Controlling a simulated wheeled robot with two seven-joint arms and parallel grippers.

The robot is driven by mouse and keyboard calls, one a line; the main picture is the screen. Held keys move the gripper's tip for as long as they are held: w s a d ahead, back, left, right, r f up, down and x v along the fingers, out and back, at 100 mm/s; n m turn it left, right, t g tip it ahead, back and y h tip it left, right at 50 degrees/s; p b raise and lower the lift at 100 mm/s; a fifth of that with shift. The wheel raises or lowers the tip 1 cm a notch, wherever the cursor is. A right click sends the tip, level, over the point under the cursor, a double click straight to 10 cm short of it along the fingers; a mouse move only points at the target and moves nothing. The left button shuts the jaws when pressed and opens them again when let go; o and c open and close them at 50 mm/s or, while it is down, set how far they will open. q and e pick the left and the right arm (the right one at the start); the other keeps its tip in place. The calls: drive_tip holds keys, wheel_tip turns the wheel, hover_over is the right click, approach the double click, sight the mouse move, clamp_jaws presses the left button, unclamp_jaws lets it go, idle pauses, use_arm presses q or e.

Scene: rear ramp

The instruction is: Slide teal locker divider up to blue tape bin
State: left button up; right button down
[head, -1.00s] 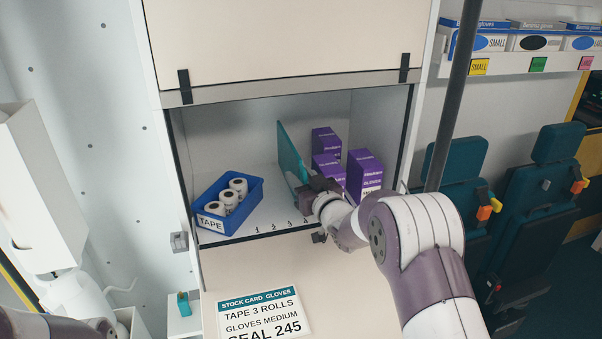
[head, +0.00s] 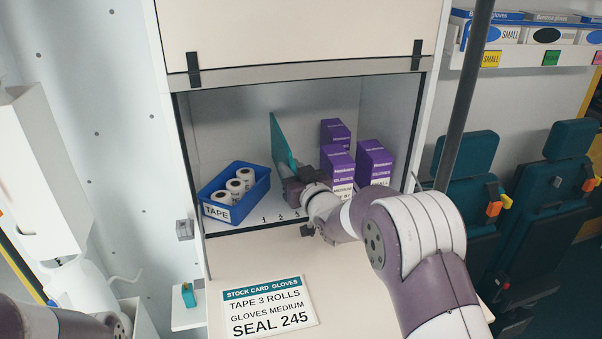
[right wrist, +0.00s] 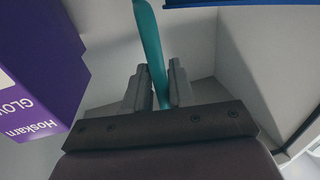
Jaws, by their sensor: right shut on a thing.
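The teal divider (head: 280,140) stands upright in the open locker, running from front to back. My right gripper (head: 290,185) is shut on its front edge. In the right wrist view the divider (right wrist: 152,50) stands between the two fingers (right wrist: 158,88). The blue tape bin (head: 262,190) sits at the left of the locker with 3 white rolls in it and a TAPE label on its front. A narrow gap appears between divider and bin. Its blue edge shows at the top of the right wrist view (right wrist: 240,3). My left gripper is out of view.
Several purple glove boxes (head: 373,162) stand right of the divider; one shows close by in the right wrist view (right wrist: 35,70). Number marks line the shelf's front edge. A stock card (head: 268,307) hangs below. A dark pole (head: 468,95) stands at right.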

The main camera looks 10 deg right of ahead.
drive_tip(key=c, duration=1.2)
unclamp_jaws()
drive_tip(key=shift+d, duration=0.1)
drive_tip(key=shift+o, duration=0.2)
drive_tip(key=shift+s, duration=0.2)
drive_tip(key=b+v, duration=0.4)
drive_tip(key=v, duration=0.8)
drive_tip(key=shift+s, duration=0.2)
drive_tip(key=shift+r, duration=0.1)
